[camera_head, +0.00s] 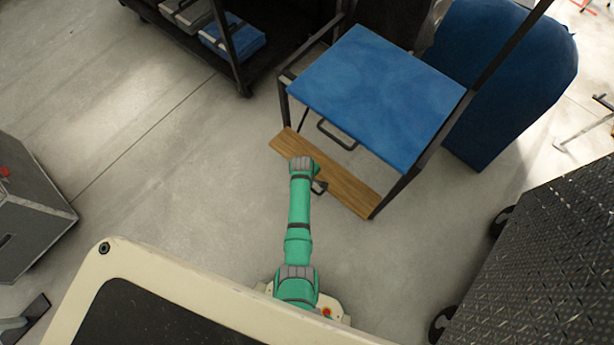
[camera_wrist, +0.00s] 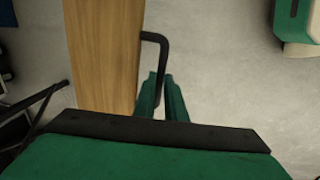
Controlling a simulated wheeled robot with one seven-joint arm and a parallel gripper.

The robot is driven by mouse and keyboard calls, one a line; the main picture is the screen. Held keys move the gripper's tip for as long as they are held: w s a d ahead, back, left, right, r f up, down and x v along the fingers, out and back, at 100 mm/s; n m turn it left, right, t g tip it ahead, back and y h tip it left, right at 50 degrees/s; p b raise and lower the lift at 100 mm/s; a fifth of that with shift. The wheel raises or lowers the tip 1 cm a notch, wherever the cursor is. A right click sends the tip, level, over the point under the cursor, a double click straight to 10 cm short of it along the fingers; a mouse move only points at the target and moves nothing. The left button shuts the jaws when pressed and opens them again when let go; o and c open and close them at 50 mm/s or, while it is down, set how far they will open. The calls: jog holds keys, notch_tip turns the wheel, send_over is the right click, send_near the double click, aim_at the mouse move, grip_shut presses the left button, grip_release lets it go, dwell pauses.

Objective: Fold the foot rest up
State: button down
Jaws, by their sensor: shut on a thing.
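The foot rest (camera_head: 347,190) is a long wooden board low at the front of a tall chair with a blue seat (camera_head: 375,90). It lies out roughly flat, broad face up. In the wrist view the board (camera_wrist: 105,50) runs up the left side, with a black bar handle (camera_wrist: 163,50) on its right edge. My gripper (camera_wrist: 163,95) is at this handle, its green fingers shut on the handle's lower part. The lower end of the handle is hidden by the fingers. In the head view my green arm covers part of the board's front edge.
A black cart (camera_head: 235,50) with cases stands at the upper left. A blue rounded object (camera_head: 510,80) is behind the chair. A black textured case (camera_head: 540,270) on wheels is at the right, a grey case (camera_head: 30,225) at the left. Floor between is clear.

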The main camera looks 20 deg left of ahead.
jog(key=w+d+r, duration=0.1)
jog(key=w+r, duration=0.2)
jog(key=r, duration=0.4)
jog(key=shift+w+d+r, duration=0.25)
jog(key=shift+w+r, duration=0.1)
jog(key=shift+w, duration=0.05)
jog(key=c, duration=1.8)
grip_release()
jog(key=shift+s+f+g, duration=0.1)
jog(key=shift+g, duration=0.2)
jog(key=shift+s+a+f, duration=0.1)
jog(key=shift+s+a, duration=0.05)
jog(key=r, duration=0.7)
jog(key=shift+s+a+r, duration=0.1)
jog(key=shift+s+r, duration=0.15)
jog(key=shift+s, duration=0.05)
jog(key=shift+f, duration=0.1)
